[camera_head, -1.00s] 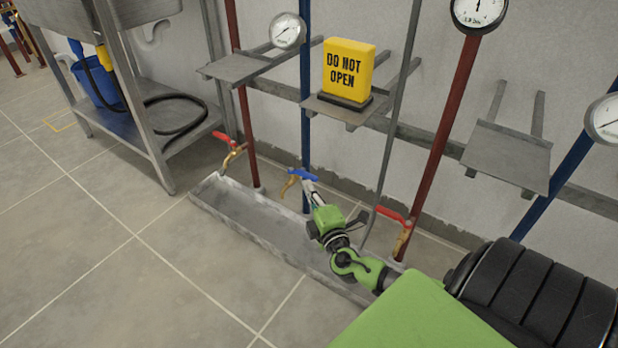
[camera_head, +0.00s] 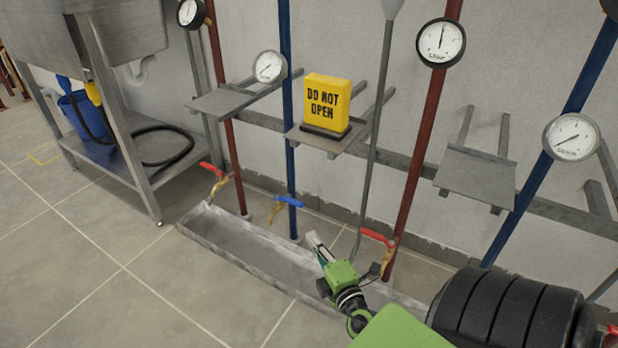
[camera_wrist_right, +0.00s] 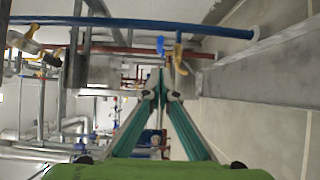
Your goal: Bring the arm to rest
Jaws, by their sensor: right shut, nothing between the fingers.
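My right gripper (camera_head: 314,241) is shut and empty in the head view, above the metal trough (camera_head: 240,244) on the floor. It is apart from the blue-handled tap (camera_head: 287,202), which is up and to its left, and from a red-handled tap (camera_head: 378,238) to its right. In the right wrist view its teal fingers meet at their tips (camera_wrist_right: 160,75) with nothing between them. My left gripper does not show in either view.
A yellow "DO NOT OPEN" sign (camera_head: 326,102) stands on a small wall shelf. Red and blue pipes with gauges (camera_head: 440,43) run up the wall. A steel sink stand with a blue bucket (camera_head: 84,115) is at the left. The tiled floor (camera_head: 90,270) is clear in front.

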